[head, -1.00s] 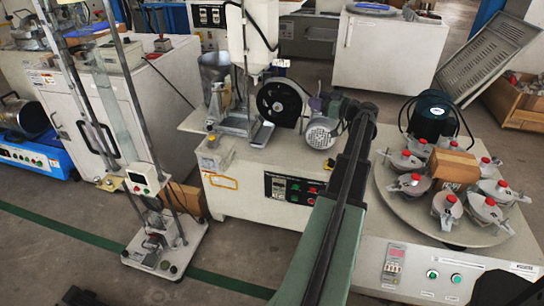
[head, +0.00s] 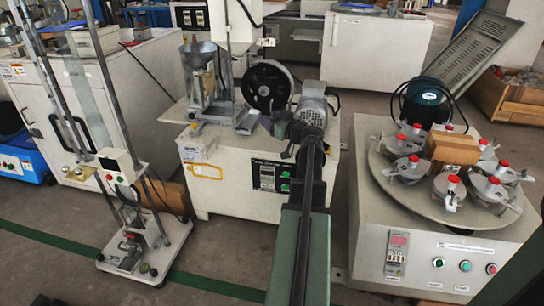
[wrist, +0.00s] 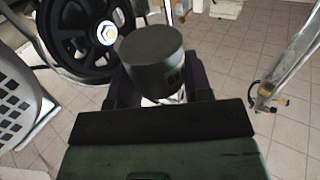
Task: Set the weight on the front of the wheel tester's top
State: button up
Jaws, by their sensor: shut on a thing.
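The weight (wrist: 152,60) is a dark grey cylinder. In the wrist view it stands upright between the fingers of my gripper (wrist: 155,82), which is shut on it. In the head view my gripper (head: 285,126) is over the front right part of the wheel tester's top; my arm hides most of it and I cannot make out the weight there. The wheel tester (head: 230,178) is a white cabinet with a front control panel and a black wheel (head: 270,88). The front left of its top (head: 212,142) is bare.
A grey motor (head: 313,105) stands just behind my gripper, and a metal hopper (head: 199,65) stands on the top's left. A turntable machine (head: 405,195) with several red-knobbed pots is on the right. A tall rod stand (head: 118,165) is on the left.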

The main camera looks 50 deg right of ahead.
aim_at(272, 147)
notch_tip(272, 147, down, 7)
jog(key=b, duration=0.5)
jog(key=shift+f, duration=0.15)
jog(key=shift+r, duration=0.25)
jog(key=shift+f, duration=0.15)
jog(key=o, duration=1.2)
jog(key=shift+o, duration=0.2)
